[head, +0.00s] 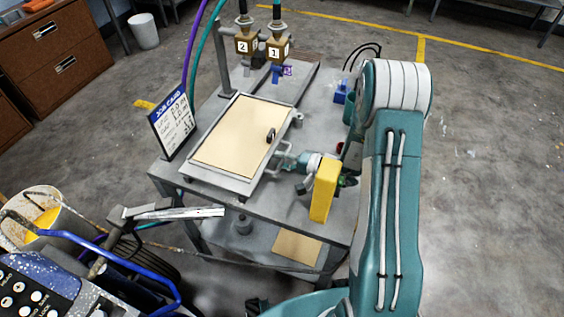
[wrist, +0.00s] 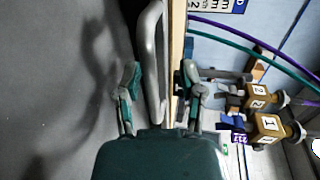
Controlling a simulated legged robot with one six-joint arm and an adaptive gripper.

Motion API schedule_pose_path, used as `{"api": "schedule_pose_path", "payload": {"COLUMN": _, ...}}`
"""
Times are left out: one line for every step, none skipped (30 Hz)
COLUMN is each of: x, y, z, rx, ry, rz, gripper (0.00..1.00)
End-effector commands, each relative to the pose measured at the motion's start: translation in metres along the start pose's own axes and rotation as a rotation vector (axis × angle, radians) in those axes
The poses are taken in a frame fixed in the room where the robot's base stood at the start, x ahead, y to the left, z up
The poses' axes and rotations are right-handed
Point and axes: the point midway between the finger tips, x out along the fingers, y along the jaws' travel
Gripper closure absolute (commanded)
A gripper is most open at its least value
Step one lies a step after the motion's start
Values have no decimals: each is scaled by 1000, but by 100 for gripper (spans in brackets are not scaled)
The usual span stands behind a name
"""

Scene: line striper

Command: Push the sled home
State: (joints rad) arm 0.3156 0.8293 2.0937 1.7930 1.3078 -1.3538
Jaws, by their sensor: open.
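The sled (head: 238,140) is a grey metal frame carrying a tan board, lying on the grey table. A small black knob (head: 270,135) shows at the board's right side. A grey bar handle (wrist: 152,50) runs along the sled's side. My gripper (wrist: 160,76) is open, with one finger on each side of the handle in the wrist view. Whether either finger touches it I cannot tell. In the head view my gripper (head: 286,160) is at the sled's right edge, partly hidden by my yellow and teal wrist.
Two brown blocks numbered 2 (head: 246,45) and 1 (head: 277,50) hang on posts beyond the sled, with purple and teal hoses. A job card (head: 173,122) stands left of the sled. A blue part (head: 341,93) sits at the table's right. A bucket (head: 45,212) is at lower left.

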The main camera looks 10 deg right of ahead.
Motion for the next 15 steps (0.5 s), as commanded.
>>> {"api": "schedule_pose_path", "payload": {"x": -2, "y": -9, "z": 0, "rx": -3, "ry": 1, "rz": -1, "gripper": 49}}
{"api": "schedule_pose_path", "payload": {"x": -3, "y": -14, "z": 0, "rx": -5, "ry": 1, "rz": -2, "gripper": 49}}
{"api": "schedule_pose_path", "payload": {"x": -4, "y": -21, "z": -1, "rx": -6, "ry": 1, "rz": -3, "gripper": 49}}
{"api": "schedule_pose_path", "payload": {"x": -6, "y": -27, "z": -1, "rx": -6, "ry": 2, "rz": -3, "gripper": 49}}
{"api": "schedule_pose_path", "payload": {"x": -7, "y": -33, "z": -1, "rx": -7, "ry": 2, "rz": -5, "gripper": 49}}
{"api": "schedule_pose_path", "payload": {"x": -9, "y": -41, "z": 0, "rx": -9, "ry": 2, "rz": -8, "gripper": 47}}
{"api": "schedule_pose_path", "payload": {"x": -11, "y": -47, "z": 0, "rx": -10, "ry": 3, "rz": -10, "gripper": 40}}
{"api": "schedule_pose_path", "payload": {"x": -12, "y": -53, "z": 0, "rx": -10, "ry": 3, "rz": -9, "gripper": 38}}
{"api": "schedule_pose_path", "payload": {"x": -14, "y": -60, "z": 0, "rx": -10, "ry": 3, "rz": -10, "gripper": 38}}
{"api": "schedule_pose_path", "payload": {"x": -16, "y": -65, "z": 0, "rx": -9, "ry": 4, "rz": -11, "gripper": 39}}
{"api": "schedule_pose_path", "payload": {"x": -18, "y": -70, "z": 0, "rx": -10, "ry": 6, "rz": -12, "gripper": 38}}
{"api": "schedule_pose_path", "payload": {"x": -20, "y": -75, "z": -1, "rx": -10, "ry": 7, "rz": -13, "gripper": 39}}
{"api": "schedule_pose_path", "payload": {"x": -21, "y": -79, "z": -1, "rx": -10, "ry": 6, "rz": -13, "gripper": 48}}
{"api": "schedule_pose_path", "payload": {"x": -22, "y": -82, "z": -2, "rx": -10, "ry": 6, "rz": -12, "gripper": 49}}
{"api": "schedule_pose_path", "payload": {"x": -22, "y": -84, "z": -2, "rx": -5, "ry": 5, "rz": -10, "gripper": 49}}
